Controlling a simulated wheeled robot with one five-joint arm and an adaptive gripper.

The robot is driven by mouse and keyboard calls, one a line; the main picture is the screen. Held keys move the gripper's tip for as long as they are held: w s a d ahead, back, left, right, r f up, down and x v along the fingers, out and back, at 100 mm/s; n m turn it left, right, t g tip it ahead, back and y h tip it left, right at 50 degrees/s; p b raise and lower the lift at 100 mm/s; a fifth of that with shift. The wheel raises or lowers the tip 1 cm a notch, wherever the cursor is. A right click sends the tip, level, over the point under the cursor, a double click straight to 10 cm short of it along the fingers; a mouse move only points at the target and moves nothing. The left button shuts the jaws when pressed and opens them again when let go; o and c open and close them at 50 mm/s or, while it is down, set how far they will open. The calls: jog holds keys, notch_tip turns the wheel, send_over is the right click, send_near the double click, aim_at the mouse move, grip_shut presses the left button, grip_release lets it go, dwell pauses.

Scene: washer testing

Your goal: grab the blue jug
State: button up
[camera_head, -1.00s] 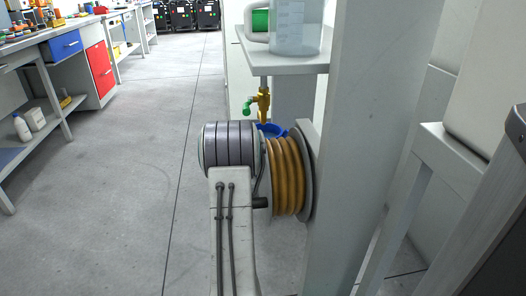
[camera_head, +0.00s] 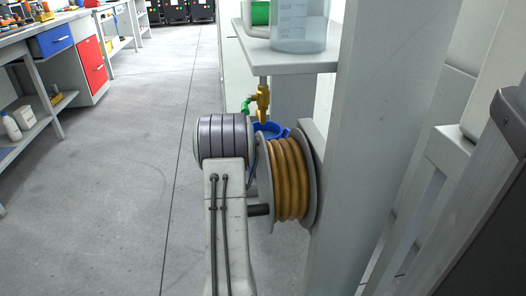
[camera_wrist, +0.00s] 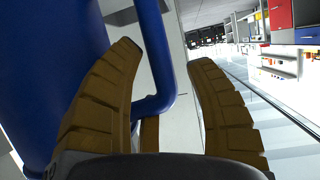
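The blue jug (camera_wrist: 50,60) fills the left of the wrist view, and its handle (camera_wrist: 154,50) rises between the fingers of my gripper (camera_wrist: 164,57). The gripper is open. The left finger shows between the jug body and the handle; the right finger is outside the handle, with a gap. I cannot tell whether the left finger touches the jug. In the head view only a bit of the blue jug (camera_head: 268,130) shows below the brass tap, with the rest hidden behind my arm and the hose reel. The gripper is hidden there.
A brass tap with a green handle (camera_head: 262,101) hangs above the jug, under a shelf (camera_head: 290,62) bearing a clear jug (camera_head: 299,27). A hose reel (camera_head: 290,178) and a grey post (camera_head: 375,130) stand close on the right. The floor (camera_head: 120,200) to the left is open.

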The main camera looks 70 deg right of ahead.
grip_shut()
jog(key=shift+w+d+r, duration=0.1)
jog(key=shift+r, duration=0.3)
